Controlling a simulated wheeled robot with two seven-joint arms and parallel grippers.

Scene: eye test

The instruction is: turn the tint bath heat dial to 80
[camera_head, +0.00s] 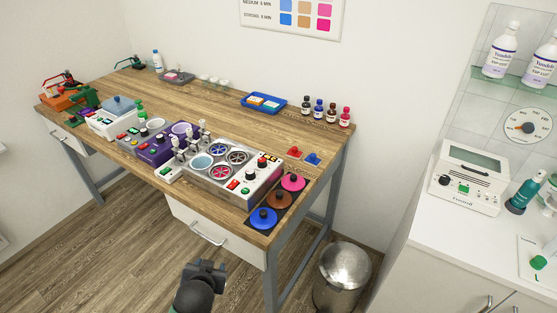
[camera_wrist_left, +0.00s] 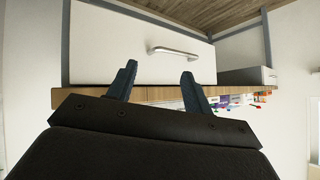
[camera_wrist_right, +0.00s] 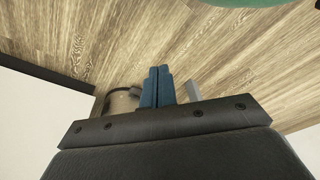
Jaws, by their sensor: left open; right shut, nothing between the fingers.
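A silver unit (camera_head: 215,172) with several round wells, one of them pale blue, stands at the near right of the wooden desk; it looks like the tint bath. Its sloped front carries a white-rimmed black dial (camera_head: 250,174), a red button and green switches. The dial's marks are too small to read. My left gripper (camera_head: 205,265) is in front of the desk, below and apart from the unit. The left wrist view shows its fingers (camera_wrist_left: 158,74) open and empty before a white drawer. My right gripper (camera_wrist_right: 157,85) is shut and empty above the floor, outside the head view.
A purple unit (camera_head: 154,150) and a white box (camera_head: 108,124) stand left of the silver one. Knobbed discs, including a blue one (camera_head: 264,218), lie at its right. The white drawer (camera_head: 207,222) hangs under the desk. A metal bin (camera_head: 343,275) and a white cabinet (camera_head: 440,245) stand right.

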